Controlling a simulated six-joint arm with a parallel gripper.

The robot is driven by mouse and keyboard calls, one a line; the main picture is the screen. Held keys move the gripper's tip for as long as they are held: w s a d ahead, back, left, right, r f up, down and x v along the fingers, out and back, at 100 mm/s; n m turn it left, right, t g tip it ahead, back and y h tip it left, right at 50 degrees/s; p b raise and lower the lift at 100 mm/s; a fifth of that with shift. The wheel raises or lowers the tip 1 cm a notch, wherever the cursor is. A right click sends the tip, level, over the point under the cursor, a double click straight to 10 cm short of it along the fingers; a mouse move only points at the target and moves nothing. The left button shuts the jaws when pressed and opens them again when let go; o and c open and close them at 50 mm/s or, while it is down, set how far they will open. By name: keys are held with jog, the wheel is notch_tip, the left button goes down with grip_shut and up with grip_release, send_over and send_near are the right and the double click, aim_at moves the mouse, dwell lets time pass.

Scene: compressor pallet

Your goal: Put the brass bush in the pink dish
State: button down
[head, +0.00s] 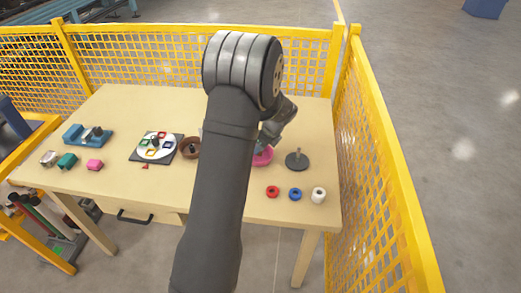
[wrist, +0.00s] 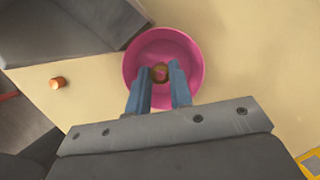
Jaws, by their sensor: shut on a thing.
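The pink dish (wrist: 133,75) lies under my gripper in the wrist view. Part of it shows beside my arm in the head view (head: 263,158). My gripper (wrist: 160,70), with blue fingers, is shut on the brass bush (wrist: 160,75), a small ring-shaped piece seen from above between the fingertips. The bush is over the inside of the dish; I cannot tell whether it touches the dish floor. In the head view my arm hides most of the gripper and the bush.
A small copper-coloured cylinder (wrist: 57,83) stands on the table left of the dish in the wrist view. A dark disc with a peg (head: 297,161), a red ring (head: 272,191), a blue ring (head: 295,194) and a white ring (head: 318,195) are at the right. Yellow fence (head: 375,170) borders the table.

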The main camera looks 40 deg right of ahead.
jog(key=shift+f, duration=0.85)
jog(key=shift+f, duration=0.1)
jog(key=c, duration=1.3)
grip_release()
jog(key=v, duration=1.2)
jog(key=x, duration=1.2)
jog(key=shift+r, duration=2.05)
